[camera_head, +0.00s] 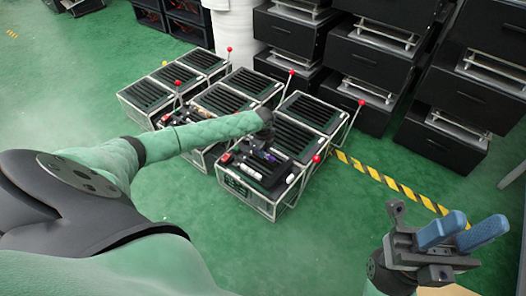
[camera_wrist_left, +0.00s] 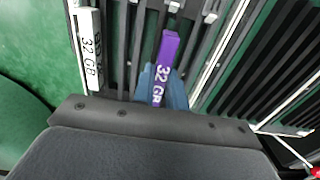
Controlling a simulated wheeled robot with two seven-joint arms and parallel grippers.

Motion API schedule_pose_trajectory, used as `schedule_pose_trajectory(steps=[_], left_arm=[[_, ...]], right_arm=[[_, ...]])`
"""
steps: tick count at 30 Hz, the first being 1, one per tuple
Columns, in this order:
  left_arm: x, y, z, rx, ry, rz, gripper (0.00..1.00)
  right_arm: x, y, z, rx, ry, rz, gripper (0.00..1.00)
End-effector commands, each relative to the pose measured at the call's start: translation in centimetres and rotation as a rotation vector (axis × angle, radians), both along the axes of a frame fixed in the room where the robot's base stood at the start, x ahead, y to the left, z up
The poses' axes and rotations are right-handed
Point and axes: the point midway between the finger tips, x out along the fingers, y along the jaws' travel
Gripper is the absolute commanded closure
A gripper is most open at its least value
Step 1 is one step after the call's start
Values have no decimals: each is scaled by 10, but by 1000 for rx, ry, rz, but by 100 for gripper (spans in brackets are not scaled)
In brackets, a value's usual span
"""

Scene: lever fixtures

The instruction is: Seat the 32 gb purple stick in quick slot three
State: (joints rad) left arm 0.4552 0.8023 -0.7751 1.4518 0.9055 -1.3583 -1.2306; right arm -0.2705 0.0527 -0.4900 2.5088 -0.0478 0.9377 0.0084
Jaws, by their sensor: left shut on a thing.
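The purple stick marked 32 GB (camera_wrist_left: 166,62) stands out between the blue fingers of my left gripper (camera_wrist_left: 162,88) in the left wrist view. The fingers are shut on it, above the dark slotted rack (camera_wrist_left: 125,60). In the head view my left gripper (camera_head: 262,148) is over the front of the nearest rack (camera_head: 262,207), and it largely hides the stick. I cannot tell whether the stick's far end touches a slot. No slot numbers are readable. My right gripper (camera_head: 460,233) is open and empty at the lower right, away from the racks.
A white stick marked 32 GB (camera_wrist_left: 91,50) is at the left in the wrist view. Red-knobbed levers (camera_head: 316,159) rise beside the racks. Black drawer units (camera_head: 372,52) stand behind, with yellow-black floor tape (camera_head: 400,188). Green floor at the front is clear.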

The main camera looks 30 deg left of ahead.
Motion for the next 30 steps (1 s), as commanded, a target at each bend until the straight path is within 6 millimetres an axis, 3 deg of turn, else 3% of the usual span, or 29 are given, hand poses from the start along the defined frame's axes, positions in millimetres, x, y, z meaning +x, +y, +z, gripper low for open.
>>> schedule_pose_trajectory(steps=[30], left_arm=[[0,0,1,0,0,0,100]], right_arm=[[0,0,10,-5,-1,1,64]])
